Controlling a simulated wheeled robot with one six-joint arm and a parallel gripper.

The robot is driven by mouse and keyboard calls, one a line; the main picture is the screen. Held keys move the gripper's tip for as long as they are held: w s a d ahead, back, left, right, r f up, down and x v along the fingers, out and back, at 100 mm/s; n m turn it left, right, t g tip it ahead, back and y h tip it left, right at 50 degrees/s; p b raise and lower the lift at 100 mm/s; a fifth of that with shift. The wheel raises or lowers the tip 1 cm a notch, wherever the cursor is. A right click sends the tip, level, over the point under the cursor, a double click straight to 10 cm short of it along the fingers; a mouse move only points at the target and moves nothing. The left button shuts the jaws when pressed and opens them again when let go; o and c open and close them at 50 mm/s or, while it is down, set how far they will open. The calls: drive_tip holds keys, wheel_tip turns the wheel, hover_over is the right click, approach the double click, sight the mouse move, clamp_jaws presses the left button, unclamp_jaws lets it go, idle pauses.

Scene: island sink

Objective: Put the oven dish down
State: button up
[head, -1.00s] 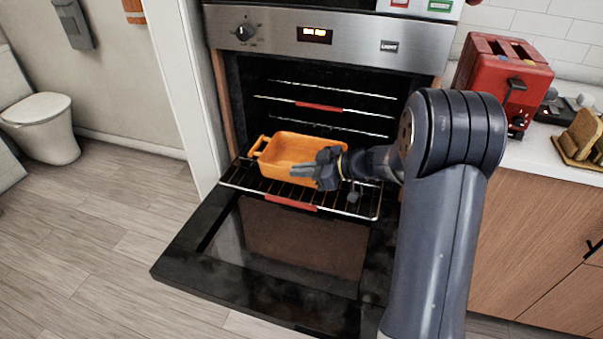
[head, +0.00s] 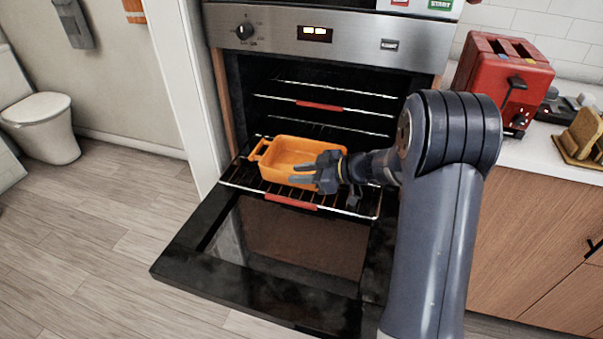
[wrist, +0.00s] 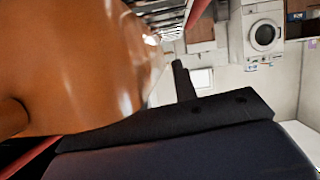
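The orange oven dish (head: 288,152) sits level on the pulled-out wire rack (head: 350,202), above the lowered oven door. Its looped handle shows at the left end. My gripper (head: 294,173) is at the dish's right front side, its two fingers pointing left and spread apart. The fingers cover part of the dish's near wall. I cannot tell if a finger still touches it. In the wrist view the dish (wrist: 75,60) fills the left side, very close, with a dark finger beside it.
The open oven door (head: 290,245) lies flat below the rack. A second rack with a red front strip (head: 320,106) is higher in the oven. A red toaster (head: 503,80) stands on the counter at right. The floor at left is clear.

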drive_tip(key=shift+r, duration=0.15)
drive_tip(key=v, duration=1.2)
idle(0.9)
